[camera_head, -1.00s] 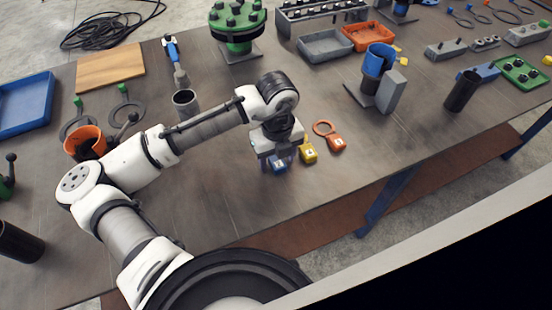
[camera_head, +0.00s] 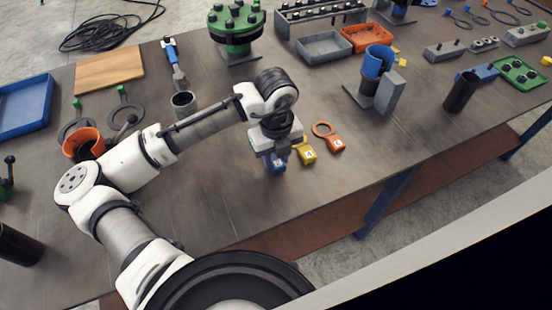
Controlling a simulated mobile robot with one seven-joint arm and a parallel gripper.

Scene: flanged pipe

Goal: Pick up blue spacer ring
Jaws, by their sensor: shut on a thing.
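The blue spacer ring (camera_head: 277,165) shows as a blue numbered tag under my gripper, near the front of the table. My gripper (camera_head: 271,158) points down and is shut on it. The gripper and wrist hide the rest of the ring. I cannot tell clearly whether it is clear of the table top. A yellow tagged spacer ring (camera_head: 307,155) lies just right of it, its loop mostly hidden. An orange spacer ring (camera_head: 335,143) lies flat further right, with its loop in view.
A blue cup on a grey stand (camera_head: 385,92) stands to the right, and a dark cylinder (camera_head: 461,92) beyond it.

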